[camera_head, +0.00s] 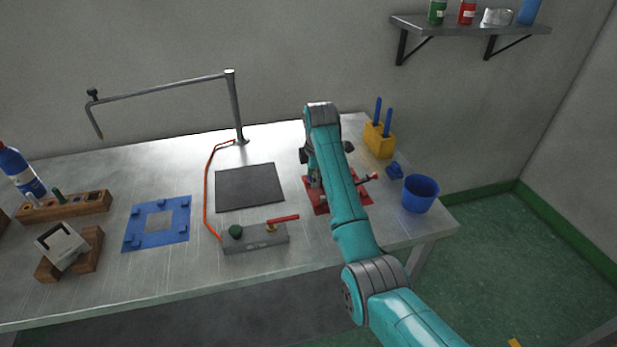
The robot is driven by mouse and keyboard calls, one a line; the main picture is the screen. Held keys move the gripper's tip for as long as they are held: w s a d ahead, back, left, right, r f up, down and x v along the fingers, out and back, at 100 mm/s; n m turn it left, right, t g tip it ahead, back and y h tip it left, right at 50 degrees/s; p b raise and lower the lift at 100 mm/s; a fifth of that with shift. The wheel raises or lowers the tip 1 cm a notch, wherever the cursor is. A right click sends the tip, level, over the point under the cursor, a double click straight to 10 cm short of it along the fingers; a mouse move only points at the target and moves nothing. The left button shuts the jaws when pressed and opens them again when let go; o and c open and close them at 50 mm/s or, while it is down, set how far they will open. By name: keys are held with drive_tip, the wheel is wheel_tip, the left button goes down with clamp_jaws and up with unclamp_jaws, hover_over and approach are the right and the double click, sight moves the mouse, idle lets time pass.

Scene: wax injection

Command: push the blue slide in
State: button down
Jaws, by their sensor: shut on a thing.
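A red fixture (350,203) lies on the bench at the right, mostly covered by my arm. A rod with a red tip (374,176) sticks out to its right. My gripper (314,181) points down at the left part of this fixture. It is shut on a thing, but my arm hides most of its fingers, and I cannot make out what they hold. No blue slide can be made out for certain. A small blue piece (395,170) lies right of the fixture, apart from my gripper. A flat blue frame (130,233) lies at the left.
A blue cup (420,194) stands near the right edge, below a yellow block (378,142) with blue handles. A grey box (256,239) with a green knob and red lever, and a dark mat (250,187), lie left of my arm. A metal boom (237,105) rises behind.

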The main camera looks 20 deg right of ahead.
drive_tip(key=shift+d+f, duration=0.3)
drive_tip(key=shift+c, duration=2.3)
unclamp_jaws()
drive_tip(key=shift+w+d+f, duration=0.1)
drive_tip(key=shift+d, duration=0.05)
drive_tip(key=shift+r, duration=0.2)
drive_tip(key=shift+r, duration=0.3)
wheel_tip(320, 180, up, 7)
drive_tip(key=s, duration=0.1)
drive_tip(key=shift+s+f, duration=0.2)
drive_tip(key=shift+s, duration=0.1)
